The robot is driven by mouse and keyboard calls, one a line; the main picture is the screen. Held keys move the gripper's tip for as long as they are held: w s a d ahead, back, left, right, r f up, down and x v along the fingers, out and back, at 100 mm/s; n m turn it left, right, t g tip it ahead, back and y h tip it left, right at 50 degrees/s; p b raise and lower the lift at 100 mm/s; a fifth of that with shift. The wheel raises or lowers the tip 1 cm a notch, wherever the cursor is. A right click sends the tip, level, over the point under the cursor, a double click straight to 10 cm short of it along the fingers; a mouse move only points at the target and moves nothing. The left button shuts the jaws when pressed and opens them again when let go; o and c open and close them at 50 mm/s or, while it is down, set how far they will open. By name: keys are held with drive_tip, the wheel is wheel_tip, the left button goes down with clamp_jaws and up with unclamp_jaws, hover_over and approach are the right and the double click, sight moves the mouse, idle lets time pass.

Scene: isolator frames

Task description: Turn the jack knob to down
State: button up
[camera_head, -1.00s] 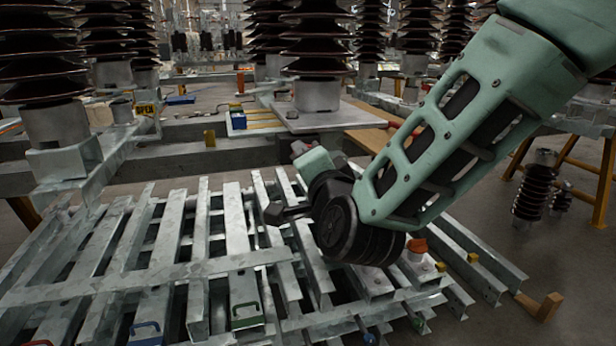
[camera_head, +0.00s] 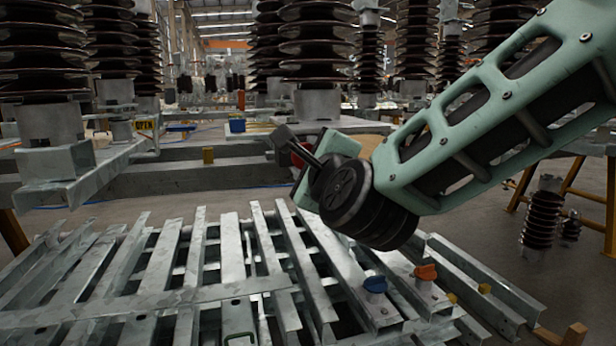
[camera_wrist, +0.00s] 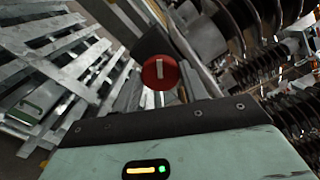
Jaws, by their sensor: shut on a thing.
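A round red knob (camera_wrist: 160,72) with a white bar on its face shows in the middle of the wrist view, just beyond my gripper body. The bar stands nearly upright in that picture. My gripper (camera_wrist: 160,88) is shut on this red knob; the finger contact is partly dark and hard to make out. In the head view my gripper (camera_head: 302,165) is above the grey metal frame, with a bit of red (camera_head: 299,158) at its far side. What the knob sits on is mostly hidden.
Tall ribbed brown insulators (camera_head: 317,50) stand behind. A grey beam (camera_head: 200,178) runs across behind the frame.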

drive_tip(key=m+b, duration=1)
drive_tip(key=b, duration=0.2)
drive_tip(key=shift+d+f, duration=0.1)
drive_tip(key=shift+m, duration=0.4)
drive_tip(key=o, duration=1)
